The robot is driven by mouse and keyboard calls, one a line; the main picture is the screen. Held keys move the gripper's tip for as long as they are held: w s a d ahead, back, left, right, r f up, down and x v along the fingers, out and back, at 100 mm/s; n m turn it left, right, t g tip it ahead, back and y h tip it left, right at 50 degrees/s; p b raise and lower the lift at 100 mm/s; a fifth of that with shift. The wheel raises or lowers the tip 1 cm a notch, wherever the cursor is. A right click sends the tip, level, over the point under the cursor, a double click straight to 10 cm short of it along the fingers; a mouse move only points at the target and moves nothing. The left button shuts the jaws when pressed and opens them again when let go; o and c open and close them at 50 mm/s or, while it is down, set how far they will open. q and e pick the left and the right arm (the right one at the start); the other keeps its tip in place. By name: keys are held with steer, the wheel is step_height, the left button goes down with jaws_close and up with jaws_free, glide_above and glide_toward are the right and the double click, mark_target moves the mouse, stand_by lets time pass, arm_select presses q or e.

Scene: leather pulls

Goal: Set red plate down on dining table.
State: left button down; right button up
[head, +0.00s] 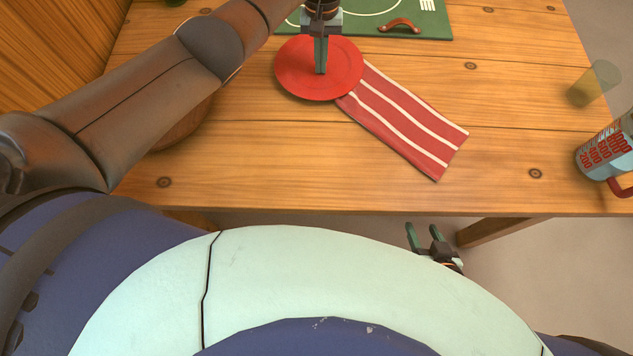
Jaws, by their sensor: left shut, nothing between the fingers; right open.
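A round red plate (300,82) lies on the wooden dining table (262,165), near the middle top of the head view. Its right edge meets a red cloth with white stripes. My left gripper (321,70) points down over the plate, its fingers shut with nothing between them. I cannot tell whether the fingertips touch the plate. My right gripper (424,238) is open and empty, low in front of the table's front edge and away from the plate.
The striped cloth (405,120) lies right of the plate. A green board (440,22) with a leather pull (399,24) is behind. A measuring jug (606,152) and a see-through cup (595,83) stand at the right. A round wooden item (185,127) is partly hidden under my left arm.

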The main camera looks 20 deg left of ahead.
arm_select(q)
steer(key=shift+s+a+f, duration=0.15)
steer(key=shift+a+f, duration=0.15)
steer(key=shift+f, duration=0.15)
steer(key=shift+r+p, duration=0.8)
steer(key=shift+p, duration=0.15)
step_height(320, 180, up, 12)
steer(key=w, duration=0.2)
steer(key=shift+w+a+f+p, duration=0.15)
steer(key=shift+p, duration=0.15)
steer(key=shift+f, duration=0.1)
